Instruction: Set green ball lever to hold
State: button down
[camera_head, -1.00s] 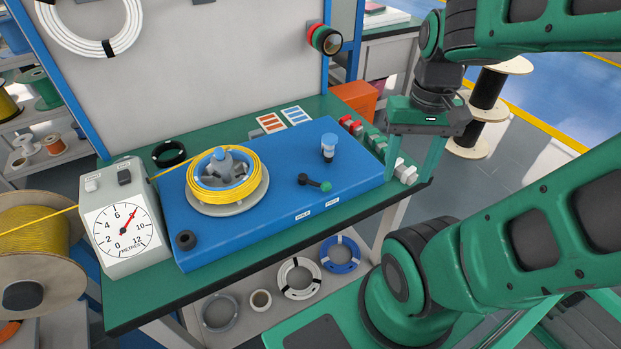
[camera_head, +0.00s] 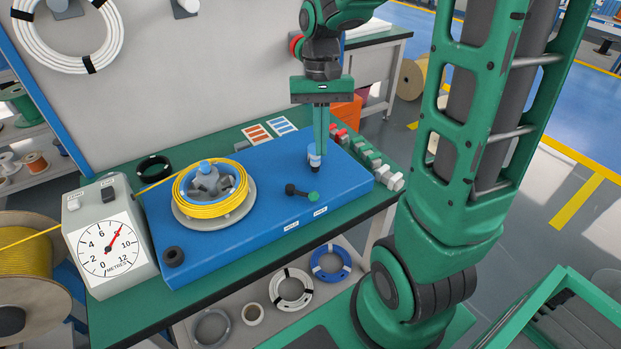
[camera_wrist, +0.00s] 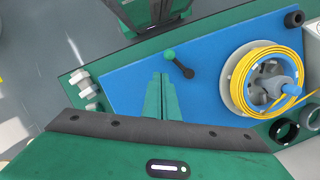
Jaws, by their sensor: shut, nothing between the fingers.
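The lever is a short black arm with a green ball (camera_head: 313,196) at its right end and a black pivot (camera_head: 290,188) at its left, on the blue machine top (camera_head: 240,243). In the wrist view the green ball (camera_wrist: 169,55) is at the upper left end of its arm. In the wrist view the fingertips (camera_wrist: 161,76) appear just below the green ball. Two small white labels (camera_head: 291,225) lie along the front edge; their text is too small to read surely.
A reel of yellow cable (camera_head: 213,190) stands left of the lever. A metre dial box (camera_head: 108,245) is further left. Several connectors (camera_head: 380,170) line the right edge. The blue surface around the lever is clear.

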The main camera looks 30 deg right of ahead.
aim_at(303, 193)
jog(key=shift+w+a+f, duration=0.2)
jog(key=shift+w+a, duration=0.1)
jog(key=shift+w, duration=0.2)
jog(key=shift+w+a+f, duration=0.2)
jog(key=shift+w+a, duration=0.1)
jog(key=shift+w, duration=0.2)
jog(key=shift+f, duration=0.1)
jog(key=x, duration=0.9)
jog(key=shift+s+a+f, duration=0.15)
jog(key=shift+s+f, duration=0.15)
jog(key=shift+f, duration=0.05)
jog(key=shift+d, duration=0.25)
